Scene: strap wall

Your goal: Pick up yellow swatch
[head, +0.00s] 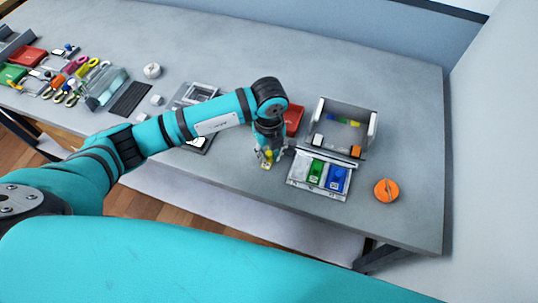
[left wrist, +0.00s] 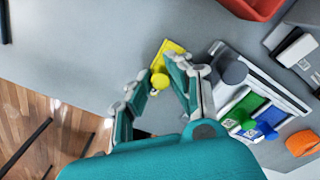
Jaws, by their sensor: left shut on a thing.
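The yellow swatch (head: 266,164) is at the fingertips of my left gripper (head: 268,153), left of the grey tray. It is a flat yellow piece with a round yellow knob, and shows in the left wrist view (left wrist: 170,50) too. In that view my left gripper (left wrist: 160,76) is shut on it, with the knob between the fingertips. I cannot tell whether the swatch touches the table. My right gripper is not in view.
The grey tray (head: 319,191) holds white, green and blue swatches. Behind it stands a grey open box (head: 345,107). An orange round thing (head: 386,190) lies to the right. A red bin (head: 293,118) is partly behind my arm. Tools and bins crowd the table's left end.

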